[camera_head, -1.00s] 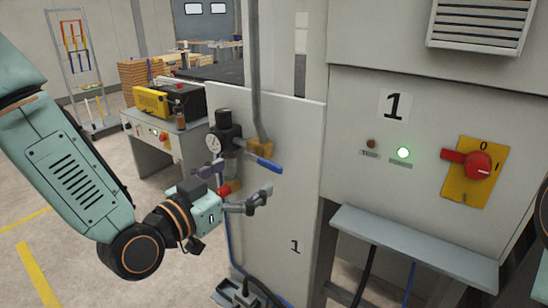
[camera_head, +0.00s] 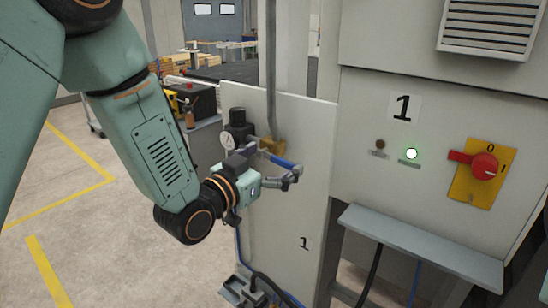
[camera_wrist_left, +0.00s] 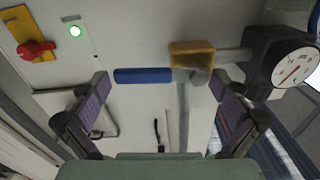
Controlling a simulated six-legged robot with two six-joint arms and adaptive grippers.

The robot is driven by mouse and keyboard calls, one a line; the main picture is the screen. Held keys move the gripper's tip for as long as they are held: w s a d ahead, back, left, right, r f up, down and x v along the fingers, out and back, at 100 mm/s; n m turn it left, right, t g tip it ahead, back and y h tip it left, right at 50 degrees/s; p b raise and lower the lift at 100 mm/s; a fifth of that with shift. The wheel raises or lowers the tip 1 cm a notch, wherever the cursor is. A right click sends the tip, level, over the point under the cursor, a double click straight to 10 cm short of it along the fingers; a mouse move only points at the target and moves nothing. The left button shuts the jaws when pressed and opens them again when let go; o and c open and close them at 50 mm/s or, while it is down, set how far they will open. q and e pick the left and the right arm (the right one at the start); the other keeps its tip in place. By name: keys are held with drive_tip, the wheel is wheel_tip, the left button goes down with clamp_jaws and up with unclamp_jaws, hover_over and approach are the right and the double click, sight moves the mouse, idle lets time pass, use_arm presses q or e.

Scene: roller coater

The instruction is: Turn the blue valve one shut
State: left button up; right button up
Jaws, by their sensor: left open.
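The valve has a blue handle (camera_head: 284,162) that sticks out sideways from a brass body (camera_head: 272,146) on a grey pipe, in front of a pale panel. In the left wrist view the blue handle (camera_wrist_left: 143,75) lies level, with the brass body (camera_wrist_left: 190,55) at its right end. My left gripper (camera_head: 279,163) is open at the handle. In the left wrist view the handle shows between the two spread fingers (camera_wrist_left: 160,88); I see no clear contact. In the head view the gripper partly covers the valve's surroundings. My right gripper is not in view.
A pressure gauge (camera_head: 228,141) with a dark regulator (camera_head: 238,120) sits just left of the valve. A red rotary switch (camera_head: 484,166) on a yellow plate and a lit green lamp (camera_head: 411,154) are on the cabinet. A grey ledge (camera_head: 420,245) juts out below.

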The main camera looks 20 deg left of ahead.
use_arm(q)
drive_tip(key=shift+w+d+f, duration=0.15)
drive_tip(key=shift+w+f, duration=0.1)
drive_tip(key=shift+w, duration=0.4)
drive_tip(key=shift+s+a+r, duration=0.2)
drive_tip(key=shift+s+r, duration=0.05)
drive_tip(key=shift+s, duration=0.35)
drive_tip(key=c, duration=0.4)
drive_tip(key=shift+w+d+f, duration=0.1)
drive_tip(key=shift+w, duration=0.15)
drive_tip(key=c, duration=1)
